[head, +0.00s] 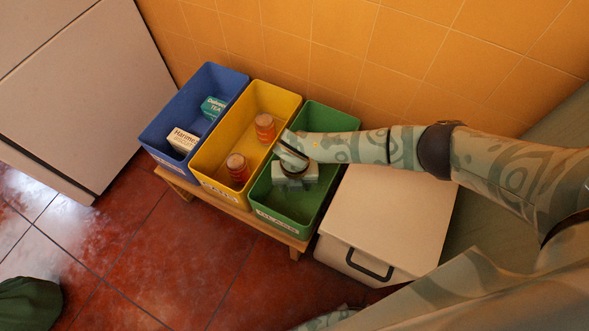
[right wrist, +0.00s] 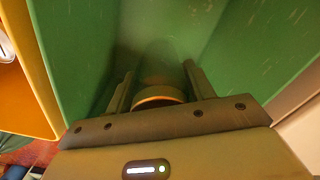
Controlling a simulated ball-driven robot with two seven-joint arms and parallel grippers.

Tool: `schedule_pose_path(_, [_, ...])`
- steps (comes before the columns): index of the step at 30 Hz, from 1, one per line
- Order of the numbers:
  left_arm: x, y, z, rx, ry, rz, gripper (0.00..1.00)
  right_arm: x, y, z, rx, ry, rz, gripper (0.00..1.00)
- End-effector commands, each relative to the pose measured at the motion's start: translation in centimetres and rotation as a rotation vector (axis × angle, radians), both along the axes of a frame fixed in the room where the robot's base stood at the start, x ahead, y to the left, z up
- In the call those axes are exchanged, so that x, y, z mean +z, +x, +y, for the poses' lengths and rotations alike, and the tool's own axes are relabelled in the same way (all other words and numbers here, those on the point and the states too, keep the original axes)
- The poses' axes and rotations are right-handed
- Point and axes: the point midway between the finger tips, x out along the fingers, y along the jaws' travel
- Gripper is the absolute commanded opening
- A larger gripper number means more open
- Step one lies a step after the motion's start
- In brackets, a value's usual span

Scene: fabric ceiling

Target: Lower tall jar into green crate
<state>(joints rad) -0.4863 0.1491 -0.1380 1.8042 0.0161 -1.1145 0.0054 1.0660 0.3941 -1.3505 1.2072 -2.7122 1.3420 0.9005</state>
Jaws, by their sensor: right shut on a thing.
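The green crate (head: 284,206) stands at the right end of a row of three crates. My right gripper (head: 293,174) is over the inside of this crate, pointing down from the right. In the right wrist view, the gripper (right wrist: 158,88) is shut on the tall jar (right wrist: 159,100). The jar's tan round rim shows between the two fingers, and the rest of it is dim or hidden. Green crate walls (right wrist: 240,45) surround the fingers. In the head view the gripper hides the jar. I cannot tell whether the jar touches the crate floor. My left gripper is not in view.
The yellow crate (head: 216,146) holds two orange jars (head: 265,128) (head: 238,168). The blue crate (head: 172,117) holds a teal tea box (head: 213,107) and a cream box (head: 183,141). A wooden bench (head: 262,226) bears the crates. A white box (head: 390,215) with a black handle stands close on the right.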

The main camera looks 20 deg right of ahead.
Motion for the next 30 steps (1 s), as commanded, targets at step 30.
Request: schedule_pose_path(30, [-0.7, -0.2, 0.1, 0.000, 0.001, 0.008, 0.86, -1.5, 0.0, 0.0, 0.000, 0.000, 0.000, 0.27])
